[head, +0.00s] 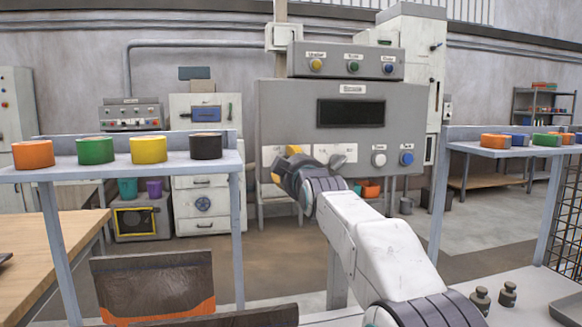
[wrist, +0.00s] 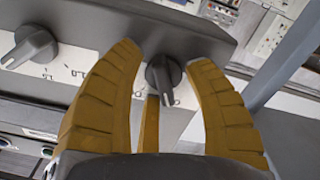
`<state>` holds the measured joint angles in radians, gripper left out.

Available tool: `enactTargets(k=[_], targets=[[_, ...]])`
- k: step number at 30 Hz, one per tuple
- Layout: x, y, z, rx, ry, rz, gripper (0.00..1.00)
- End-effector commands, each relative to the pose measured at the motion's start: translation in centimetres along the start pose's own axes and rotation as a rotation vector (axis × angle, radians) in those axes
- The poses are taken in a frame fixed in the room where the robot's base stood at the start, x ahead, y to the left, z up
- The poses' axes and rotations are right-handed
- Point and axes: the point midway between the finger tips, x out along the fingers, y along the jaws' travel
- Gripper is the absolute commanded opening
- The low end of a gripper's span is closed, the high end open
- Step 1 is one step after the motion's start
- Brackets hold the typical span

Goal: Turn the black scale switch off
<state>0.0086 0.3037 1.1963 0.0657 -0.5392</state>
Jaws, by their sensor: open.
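The grey scale panel (head: 351,113) hangs ahead, with a dark screen and two white switch plates low on its left. My gripper (head: 283,168) is in front of the left plate and hides the switch there. In the wrist view my open gripper (wrist: 165,55) has its yellow fingers on either side of a black rotary switch (wrist: 160,75). The switch's raised grip runs roughly up and down in that picture. I cannot tell whether any finger touches it. A second dark grey rotary switch (wrist: 30,47) is at the left of the wrist view, outside the fingers.
A white button (head: 379,159) and a blue button (head: 406,158) are on the panel's lower right. A box with three coloured buttons (head: 345,62) sits above. Shelves with coloured discs (head: 149,149) flank the panel. Small dark weights (head: 481,298) stand at lower right.

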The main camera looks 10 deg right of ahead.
Motion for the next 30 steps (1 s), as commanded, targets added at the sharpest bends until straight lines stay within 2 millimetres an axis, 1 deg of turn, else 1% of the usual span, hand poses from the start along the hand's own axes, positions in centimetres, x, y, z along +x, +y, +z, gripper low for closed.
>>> enactTargets(k=[8,14,20,30], targets=[[-0.1,0.0,0.1,0.001,-0.004,-0.001,0.46],[-1.3,0.0,0.1,0.001,-0.004,-0.001,0.46],[-3.9,0.0,0.1,0.000,-0.003,-0.001,0.46],[-8.9,0.0,0.1,0.000,-0.002,-0.001,0.46]])
